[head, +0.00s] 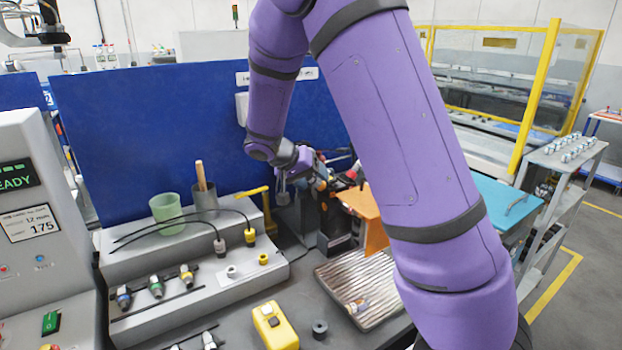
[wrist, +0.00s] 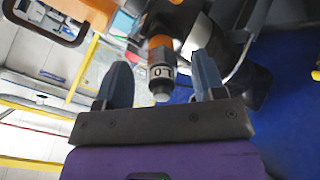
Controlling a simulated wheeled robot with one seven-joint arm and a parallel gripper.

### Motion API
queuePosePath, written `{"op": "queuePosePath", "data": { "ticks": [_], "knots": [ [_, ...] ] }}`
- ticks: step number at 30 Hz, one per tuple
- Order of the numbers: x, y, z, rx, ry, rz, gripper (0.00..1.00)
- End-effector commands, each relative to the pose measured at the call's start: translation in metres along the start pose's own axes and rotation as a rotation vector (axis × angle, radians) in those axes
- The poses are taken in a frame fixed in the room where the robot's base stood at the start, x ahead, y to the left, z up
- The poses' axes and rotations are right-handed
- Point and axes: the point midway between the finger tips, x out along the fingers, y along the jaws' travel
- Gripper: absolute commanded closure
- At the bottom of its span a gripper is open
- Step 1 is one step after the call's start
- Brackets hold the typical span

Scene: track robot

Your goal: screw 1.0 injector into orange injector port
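In the wrist view, a grey-and-white injector (wrist: 161,79) with a pale round tip sits against the orange port (wrist: 161,43) of a dark machine. Its label shows a "0" and a "1", seemingly 1.0 seen upside down. My gripper (wrist: 162,88) is open. Its two blue-grey fingers stand on either side of the injector, with a visible gap on each side. In the head view, my gripper (head: 318,172) is small and partly hidden at the dark machine (head: 335,222) behind my arm. The injector cannot be made out clearly there.
Several other injectors stand in a grey rack (head: 215,292) at left. One small fitting (head: 357,306) lies on the ribbed metal tray (head: 375,284). A yellow box (head: 275,326) and a black ring (head: 320,329) are in front. An orange plate (head: 372,236) is beside the machine.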

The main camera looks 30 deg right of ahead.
Motion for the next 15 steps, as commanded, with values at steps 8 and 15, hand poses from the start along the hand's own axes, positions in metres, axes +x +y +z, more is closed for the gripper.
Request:
{"op": "queuePosePath", "data": {
  "ticks": [8,15],
  "knots": [
    [-0.001,-0.001,0.001,-0.004,0.000,-0.001,0.37],
    [-0.028,-0.002,0.001,-0.004,0.002,-0.005,0.37]
  ]
}}
